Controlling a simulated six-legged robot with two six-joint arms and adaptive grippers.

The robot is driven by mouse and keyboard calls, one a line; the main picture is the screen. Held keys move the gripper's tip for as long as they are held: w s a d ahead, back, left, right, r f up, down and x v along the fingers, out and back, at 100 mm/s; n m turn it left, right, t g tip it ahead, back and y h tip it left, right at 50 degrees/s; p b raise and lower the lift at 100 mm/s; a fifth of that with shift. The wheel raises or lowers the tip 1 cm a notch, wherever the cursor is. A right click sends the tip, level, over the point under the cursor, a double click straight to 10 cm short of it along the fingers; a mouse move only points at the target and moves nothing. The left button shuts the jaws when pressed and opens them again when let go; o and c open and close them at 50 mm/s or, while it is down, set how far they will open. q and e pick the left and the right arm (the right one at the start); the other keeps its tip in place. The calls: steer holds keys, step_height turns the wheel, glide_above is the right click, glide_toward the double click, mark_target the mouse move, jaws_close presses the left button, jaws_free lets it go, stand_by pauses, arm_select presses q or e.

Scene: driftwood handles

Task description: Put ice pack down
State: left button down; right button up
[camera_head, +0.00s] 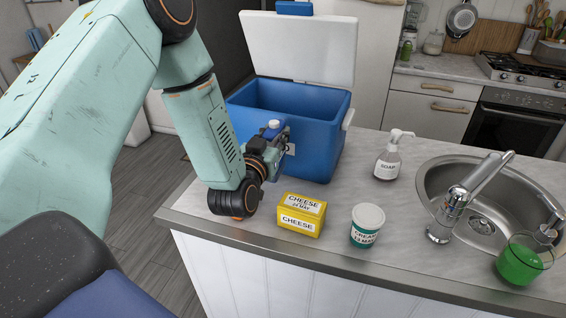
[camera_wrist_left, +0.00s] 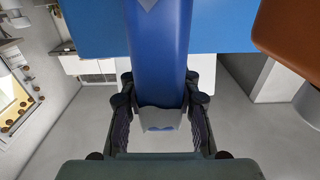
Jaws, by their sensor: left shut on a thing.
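My left gripper (camera_head: 277,143) is at the front left side of the blue cooler (camera_head: 318,148), whose white lid stands open. In the left wrist view the gripper (camera_wrist_left: 160,98) is shut on the ice pack (camera_wrist_left: 158,55), a long blue body with a pale grey end between the two fingers. In the head view only a small blue and white part of the ice pack (camera_head: 271,128) shows above the fingers. The fingers and wrist hide the rest. I cannot tell whether the pack touches the counter. My right gripper is not in view.
A yellow cheese box (camera_head: 302,215) and a cream tub (camera_head: 367,226) stand near the counter's front edge. Bare counter (camera_head: 330,200) lies between the cooler and the boxes.

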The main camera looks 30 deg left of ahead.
arm_select(q)
steer(key=f, duration=0.1)
steer(key=s+f, duration=0.1)
steer(key=shift+f, duration=0.4)
steer(key=f, duration=0.4)
steer(key=shift+w+f, duration=0.25)
steer(key=shift+w, duration=0.1)
steer(key=shift+s, duration=0.15)
steer(key=shift+s+r, duration=0.1)
steer(key=shift+f+b, duration=0.2)
steer(key=shift+b, duration=0.1)
steer(key=c, duration=1.3)
jaws_free()
steer(key=shift+w+f, duration=0.1)
steer(key=shift+w, duration=0.1)
steer(key=shift+o, duration=0.2)
steer(key=shift+s, duration=0.15)
